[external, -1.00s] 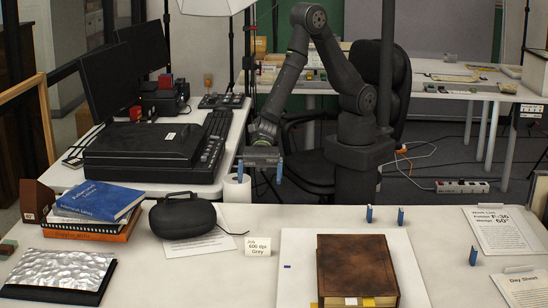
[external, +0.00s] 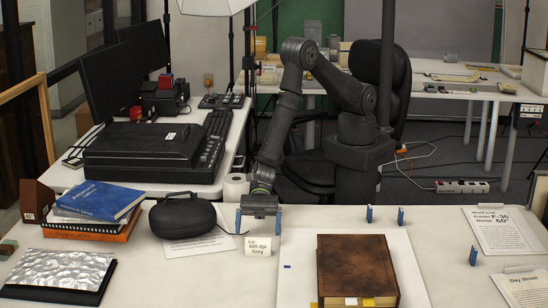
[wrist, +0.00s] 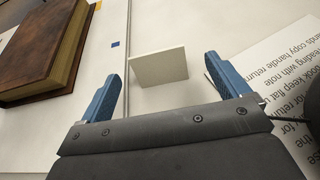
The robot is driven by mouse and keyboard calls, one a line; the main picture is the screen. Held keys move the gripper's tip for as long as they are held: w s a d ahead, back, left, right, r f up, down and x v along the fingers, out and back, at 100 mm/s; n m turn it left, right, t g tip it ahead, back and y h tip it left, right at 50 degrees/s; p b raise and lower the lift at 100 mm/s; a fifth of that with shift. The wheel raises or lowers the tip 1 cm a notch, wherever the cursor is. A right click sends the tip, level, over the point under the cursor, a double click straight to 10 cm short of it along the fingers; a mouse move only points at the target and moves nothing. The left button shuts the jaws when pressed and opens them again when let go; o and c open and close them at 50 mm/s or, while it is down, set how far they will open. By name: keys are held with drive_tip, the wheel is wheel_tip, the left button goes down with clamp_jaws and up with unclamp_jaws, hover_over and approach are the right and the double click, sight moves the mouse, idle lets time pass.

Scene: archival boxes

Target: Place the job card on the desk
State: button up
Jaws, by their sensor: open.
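The job card (external: 258,246) is a small white tent card reading "Job 600 dpi Grey". It stands upright on the desk (external: 200,285), left of the white sheet under the brown book. In the wrist view the card (wrist: 159,68) shows as a blank pale panel, ahead of and between the two blue fingertips. My gripper (external: 259,220) is open and empty, just above and behind the card in the external view. In the wrist view its fingers (wrist: 158,84) are spread wide, apart from the card.
A brown book (external: 356,268) lies on a white sheet (external: 412,275) right of the card. A black rounded case (external: 182,216) sits on a printed sheet (external: 212,244) to the left. Several small blue pieces (external: 401,216) stand farther right. Stacked books (external: 95,205) are at far left.

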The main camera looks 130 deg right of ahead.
sight(258, 240)
drive_tip(key=shift+x, duration=3.05)
drive_tip(key=shift+s+a+f, duration=0.1)
drive_tip(key=shift+s+f, duration=0.05)
drive_tip(key=shift+s, duration=0.05)
drive_tip(key=shift+c, duration=0.4)
drive_tip(key=c, duration=1)
drive_tip(key=shift+c, duration=0.2)
